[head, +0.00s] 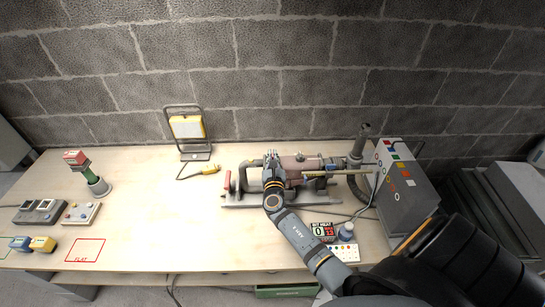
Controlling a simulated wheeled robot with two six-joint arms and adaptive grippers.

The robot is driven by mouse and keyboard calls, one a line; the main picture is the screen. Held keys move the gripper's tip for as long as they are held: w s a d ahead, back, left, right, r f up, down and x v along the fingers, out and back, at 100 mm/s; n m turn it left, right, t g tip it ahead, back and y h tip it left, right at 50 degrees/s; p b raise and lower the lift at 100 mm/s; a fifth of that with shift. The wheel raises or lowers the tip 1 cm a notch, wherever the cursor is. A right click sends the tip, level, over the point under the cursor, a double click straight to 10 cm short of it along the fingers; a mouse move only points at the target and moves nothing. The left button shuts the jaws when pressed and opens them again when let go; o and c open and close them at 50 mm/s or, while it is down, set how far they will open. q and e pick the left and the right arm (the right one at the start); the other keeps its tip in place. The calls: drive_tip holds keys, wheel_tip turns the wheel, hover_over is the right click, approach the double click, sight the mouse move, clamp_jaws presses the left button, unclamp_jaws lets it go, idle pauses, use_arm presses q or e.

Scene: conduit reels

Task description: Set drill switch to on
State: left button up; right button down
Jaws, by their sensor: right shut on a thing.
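The drill (298,163) lies along the middle of the wooden bench, a long brownish and grey body on a grey base, with a red grip at its left end. My right gripper (271,160) reaches over the drill from the front right and is shut on part of it, around the middle of the body. The gripper and wrist cover that part, so the switch and its position cannot be made out. My left gripper is not in view.
A grey box with coloured marks (402,188) stands at the right. A yellow work lamp (187,127) is at the back.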

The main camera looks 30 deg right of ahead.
drive_tip(key=shift+w+a+f+b, duration=0.15)
drive_tip(key=shift+w+a+b, duration=0.25)
drive_tip(key=shift+a, duration=0.2)
drive_tip(key=shift+w+a, duration=0.1)
drive_tip(key=shift+a, duration=0.15)
drive_tip(key=c, duration=1.5)
unclamp_jaws()
drive_tip(key=shift+a, duration=0.1)
drive_tip(key=shift+s+a, duration=0.1)
drive_tip(key=shift+s, duration=0.15)
drive_tip(key=v, duration=1.1)
drive_tip(key=shift+s+a, duration=0.1)
drive_tip(key=shift+s, duration=0.1)
